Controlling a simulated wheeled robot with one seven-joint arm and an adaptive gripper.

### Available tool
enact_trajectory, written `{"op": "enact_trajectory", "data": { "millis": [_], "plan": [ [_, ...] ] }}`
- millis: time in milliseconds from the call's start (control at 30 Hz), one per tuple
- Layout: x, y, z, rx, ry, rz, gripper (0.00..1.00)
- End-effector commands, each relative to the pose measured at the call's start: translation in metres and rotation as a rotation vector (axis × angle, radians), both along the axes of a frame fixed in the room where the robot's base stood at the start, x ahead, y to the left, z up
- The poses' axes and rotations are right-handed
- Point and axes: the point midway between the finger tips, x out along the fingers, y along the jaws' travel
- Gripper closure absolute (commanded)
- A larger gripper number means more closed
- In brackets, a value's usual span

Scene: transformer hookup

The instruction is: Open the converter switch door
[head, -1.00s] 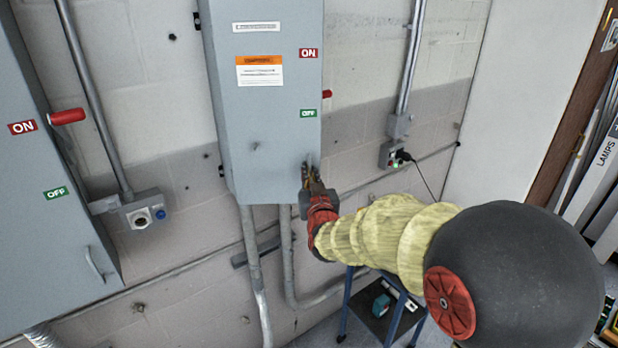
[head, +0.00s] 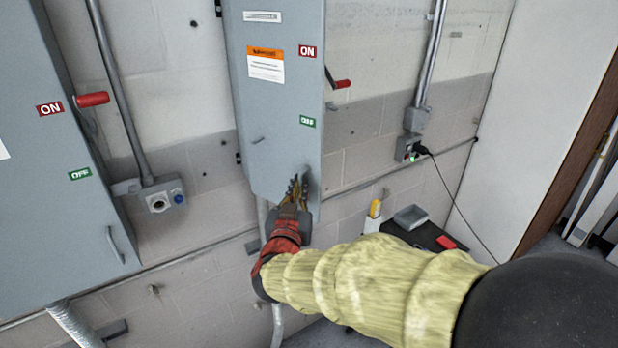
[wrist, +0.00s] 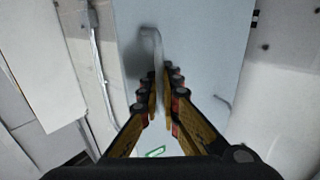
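The middle grey switch box has a front door (head: 285,110) with an orange-topped warning label and ON and OFF signs. The door stands ajar, its right edge swung out from the wall; the inside is hidden. My gripper (head: 297,185) is at the door's lower right. In the wrist view, my gripper (wrist: 160,82) has its fingers close on both sides of the pale bent door handle (wrist: 151,42) and looks shut on it. In the head view the fingers mostly hide the handle. A red-gripped lever (head: 342,84) sticks out behind the door's right edge.
Another grey box (head: 50,200) with a red lever (head: 92,99) is at the left. A wall outlet (head: 408,147) with a plugged-in cable is at the right. A dark cart top (head: 425,236) with several items stands below it, behind my arm.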

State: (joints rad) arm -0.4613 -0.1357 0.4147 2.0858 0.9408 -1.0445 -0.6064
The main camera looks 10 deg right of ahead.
Motion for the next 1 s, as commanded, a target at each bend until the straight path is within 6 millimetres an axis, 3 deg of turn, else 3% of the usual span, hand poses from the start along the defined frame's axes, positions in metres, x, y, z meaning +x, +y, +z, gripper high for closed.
{"op": "enact_trajectory", "data": {
  "millis": [400, 700, 1000],
  "plan": [
    [-0.026, 0.062, 0.003, -0.004, 0.001, -0.273, 1.00],
    [-0.034, 0.101, 0.001, -0.002, -0.001, -0.462, 1.00],
    [-0.036, 0.124, 0.001, -0.002, -0.001, -0.459, 1.00]
  ]
}}
